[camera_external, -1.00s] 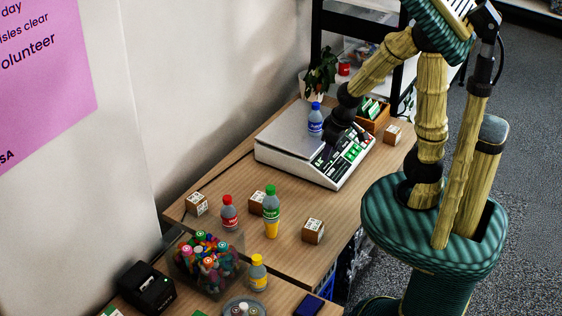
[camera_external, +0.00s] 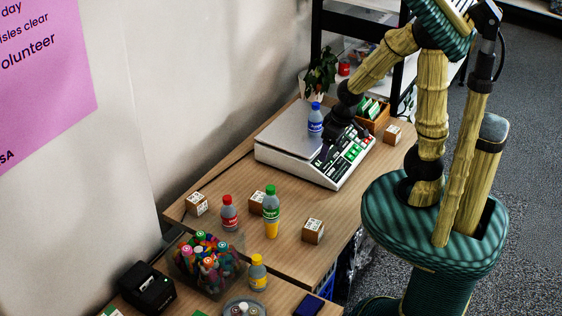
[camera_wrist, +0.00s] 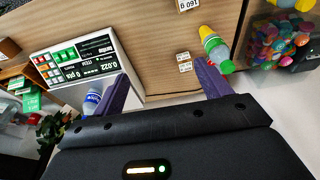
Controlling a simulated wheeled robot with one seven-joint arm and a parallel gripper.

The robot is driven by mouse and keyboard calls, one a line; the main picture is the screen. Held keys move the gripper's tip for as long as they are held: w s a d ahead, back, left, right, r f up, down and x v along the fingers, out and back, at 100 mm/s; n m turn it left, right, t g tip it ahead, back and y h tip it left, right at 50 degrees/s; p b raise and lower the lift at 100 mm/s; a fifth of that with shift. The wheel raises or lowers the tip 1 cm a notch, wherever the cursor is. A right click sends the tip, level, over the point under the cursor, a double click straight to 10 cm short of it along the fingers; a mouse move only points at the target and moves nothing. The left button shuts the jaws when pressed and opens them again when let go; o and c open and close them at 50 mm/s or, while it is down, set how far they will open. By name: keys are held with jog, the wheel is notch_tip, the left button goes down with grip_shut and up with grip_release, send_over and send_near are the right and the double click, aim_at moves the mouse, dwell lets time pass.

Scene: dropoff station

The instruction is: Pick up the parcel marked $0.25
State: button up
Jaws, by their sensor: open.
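Small brown cardboard parcels with white labels stand on the wooden desk. In the external view one is at the left edge (camera_external: 196,204), one behind the green-capped bottle (camera_external: 257,203), one nearer the front (camera_external: 313,231), and one at the far right (camera_external: 392,134). Their prices are too small to read there. The wrist view shows a labelled parcel at the top edge (camera_wrist: 187,5) and a smaller one below it (camera_wrist: 184,62); I cannot make out $0.25 on either. My gripper (camera_external: 334,143) is above the scale; its purple fingers (camera_wrist: 163,88) are spread, with nothing between them.
The scale (camera_external: 282,150) carries a blue-capped bottle (camera_external: 315,118) close beside my gripper. A clear bin of markers (camera_external: 205,264) is at front left. Desk between scale and parcels is clear.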

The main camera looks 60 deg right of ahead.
jog(key=w+a+r+m+p, duration=0.15)
jog(key=w+r+p, duration=0.25)
jog(key=r+p, duration=0.7)
jog(key=w+a+f+m+g+y+b, duration=0.1)
jog(key=w+a+f+m+y+b, duration=0.5)
jog(key=w+f+b, duration=0.55)
jog(key=w+a+f+m+g+y+b, duration=0.1)
jog(key=w+a+f+m+y+b, duration=0.3)
jog(key=w+a+f+m+b, duration=0.55)
jog(key=w+d+f+m+y+b, duration=0.1)
jog(key=w+d+f+y+b, duration=0.1)
jog(key=w+f+y+b, duration=0.2)
jog(key=w+d+f+m+t+y+b, duration=0.1)
jog(key=w+f+y+b, duration=0.3)
jog(key=w+b, duration=0.6)
jog(key=shift+w+d+f+b, duration=0.4)
jog(key=shift+d+f+b, duration=0.3)
jog(key=shift+b, duration=0.55)
jog(key=shift+a+f, duration=0.1)
jog(key=shift+f, duration=0.05)
